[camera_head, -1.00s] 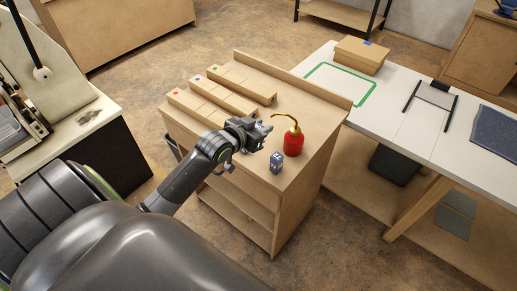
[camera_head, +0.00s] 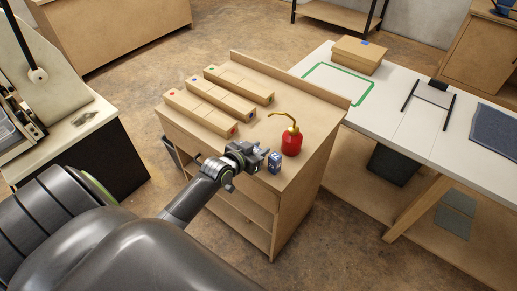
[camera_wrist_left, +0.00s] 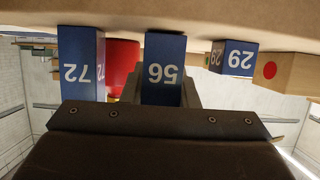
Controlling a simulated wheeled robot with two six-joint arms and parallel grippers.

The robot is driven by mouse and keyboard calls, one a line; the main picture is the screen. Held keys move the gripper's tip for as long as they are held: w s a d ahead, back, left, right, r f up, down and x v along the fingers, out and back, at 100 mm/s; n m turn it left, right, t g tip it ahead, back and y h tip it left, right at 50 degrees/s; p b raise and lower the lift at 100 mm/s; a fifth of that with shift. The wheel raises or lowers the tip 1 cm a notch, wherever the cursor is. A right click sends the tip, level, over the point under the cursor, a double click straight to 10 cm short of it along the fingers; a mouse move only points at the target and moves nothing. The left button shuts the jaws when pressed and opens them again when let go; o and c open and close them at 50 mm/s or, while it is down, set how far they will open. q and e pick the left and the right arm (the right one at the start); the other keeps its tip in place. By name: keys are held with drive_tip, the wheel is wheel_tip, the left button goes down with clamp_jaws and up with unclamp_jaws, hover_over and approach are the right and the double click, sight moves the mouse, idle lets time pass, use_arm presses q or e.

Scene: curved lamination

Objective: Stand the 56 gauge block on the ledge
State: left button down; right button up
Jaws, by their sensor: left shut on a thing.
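The 56 gauge block (camera_wrist_left: 164,70) is dark blue with a pale numbered face. In the left wrist view it sits between the fingers of my left gripper (camera_wrist_left: 165,92), which is shut on it. In the head view my left gripper (camera_head: 264,157) is at the front edge of the wooden cabinet top, and I cannot make out the 56 block there. The 72 gauge block (camera_wrist_left: 82,65) stands beside it; a blue block, apparently this one, shows just right of the gripper in the head view (camera_head: 275,162). The 29 gauge block (camera_wrist_left: 236,58) is on the other side. I cannot tell which part is the ledge.
A red oil can (camera_head: 291,142) with a brass spout stands close behind the blocks. Several wooden bars with coloured dots, one with a red dot (camera_head: 201,113), lie on the cabinet top (camera_head: 305,108). A raised board (camera_head: 290,77) runs along its back.

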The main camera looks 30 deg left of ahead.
use_arm(q)
drive_tip(key=shift+f, duration=0.2)
drive_tip(key=c, duration=1.1)
unclamp_jaws()
drive_tip(key=shift+r, duration=0.1)
drive_tip(key=shift+r, duration=0.15)
drive_tip(key=v, duration=1.2)
